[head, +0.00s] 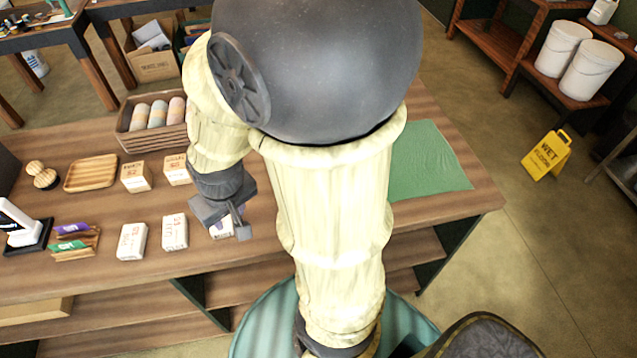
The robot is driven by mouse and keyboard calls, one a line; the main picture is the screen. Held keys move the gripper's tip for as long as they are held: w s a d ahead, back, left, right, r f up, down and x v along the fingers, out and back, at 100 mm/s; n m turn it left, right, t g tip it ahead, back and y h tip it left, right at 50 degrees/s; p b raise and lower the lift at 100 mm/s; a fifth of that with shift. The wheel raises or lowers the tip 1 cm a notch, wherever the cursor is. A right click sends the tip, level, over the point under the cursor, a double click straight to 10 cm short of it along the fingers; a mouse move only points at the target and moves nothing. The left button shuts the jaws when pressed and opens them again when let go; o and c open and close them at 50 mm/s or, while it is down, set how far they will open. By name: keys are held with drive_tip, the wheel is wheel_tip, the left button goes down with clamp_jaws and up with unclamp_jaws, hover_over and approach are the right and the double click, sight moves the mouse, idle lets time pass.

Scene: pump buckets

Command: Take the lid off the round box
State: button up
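No round box or lid can be made out in the head view. My arm crosses the middle of the view and hides part of the wooden table (75,285). My gripper (236,222) hangs over the table, just above a small white box with a purple mark (222,231). The gripper hides part of that box. Its fingers show only partly, so whether they are apart or closed, or touch the box, is unclear.
White boxes (132,241) (174,232), cartons (136,177), a wooden tray (91,173), a wooden brush (42,175) and a crate of rolls (153,125) stand left. A green mat (428,160) lies right. A yellow wet-floor sign (547,155) stands on the floor.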

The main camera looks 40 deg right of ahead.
drive_tip(key=shift+o, duration=1.1)
drive_tip(key=w+d+r+m+g+p, duration=0.1)
drive_tip(key=d+r+m+p, duration=0.1)
drive_tip(key=d, duration=0.6)
drive_tip(key=w+d+r+m+g+y+p, duration=0.1)
drive_tip(key=d+r+m, duration=0.3)
drive_tip(key=d, duration=0.4)
drive_tip(key=w+d+r+m+g+p, duration=0.1)
drive_tip(key=d+r+m+p, duration=0.2)
drive_tip(key=d, duration=0.5)
drive_tip(key=shift+d+m+g, duration=0.4)
drive_tip(key=f, duration=0.4)
drive_tip(key=s+a+f+p, duration=0.1)
drive_tip(key=f, duration=0.3)
drive_tip(key=f+p, duration=0.1)
drive_tip(key=f, duration=0.3)
drive_tip(key=shift+s+a, duration=0.15)
drive_tip(key=shift+a, duration=0.05)
